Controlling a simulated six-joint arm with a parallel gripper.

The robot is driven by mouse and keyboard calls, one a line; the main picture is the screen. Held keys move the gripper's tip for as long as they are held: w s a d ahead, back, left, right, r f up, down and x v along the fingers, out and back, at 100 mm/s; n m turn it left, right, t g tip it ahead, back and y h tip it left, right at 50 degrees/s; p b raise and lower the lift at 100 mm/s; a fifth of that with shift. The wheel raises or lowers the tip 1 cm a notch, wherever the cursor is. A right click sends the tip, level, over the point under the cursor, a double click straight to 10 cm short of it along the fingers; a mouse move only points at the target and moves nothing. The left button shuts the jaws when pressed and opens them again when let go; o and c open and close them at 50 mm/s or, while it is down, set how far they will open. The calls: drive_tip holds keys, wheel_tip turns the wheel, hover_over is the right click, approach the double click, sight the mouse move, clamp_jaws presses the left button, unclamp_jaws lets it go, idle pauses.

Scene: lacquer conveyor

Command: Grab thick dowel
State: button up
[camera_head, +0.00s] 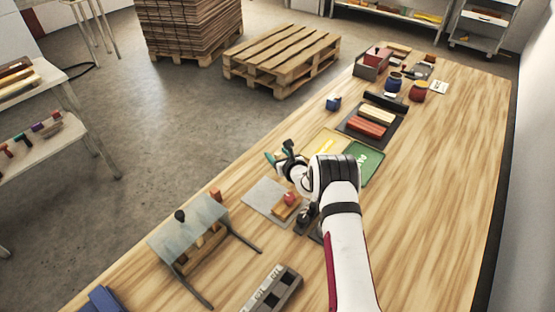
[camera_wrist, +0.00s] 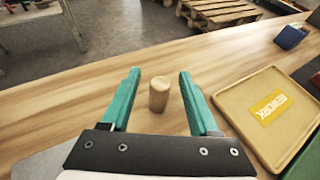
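The thick dowel (camera_wrist: 158,95) is a short, light-brown wooden cylinder standing upright on the wooden table in the wrist view. My gripper (camera_wrist: 159,74) has two teal fingers spread wide apart. The dowel shows between the fingers, with clear gaps on both sides, and neither finger touches it. In the head view my gripper (camera_head: 279,157) is over the table's left edge area, and I cannot make out the dowel there.
A yellow tray (camera_wrist: 224,100) with a label lies right of the gripper; a green tray (camera_head: 372,153) is beside it. The table's right side is clear.

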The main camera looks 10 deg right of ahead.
clamp_jaws()
drive_tip(key=shift+r, duration=0.1)
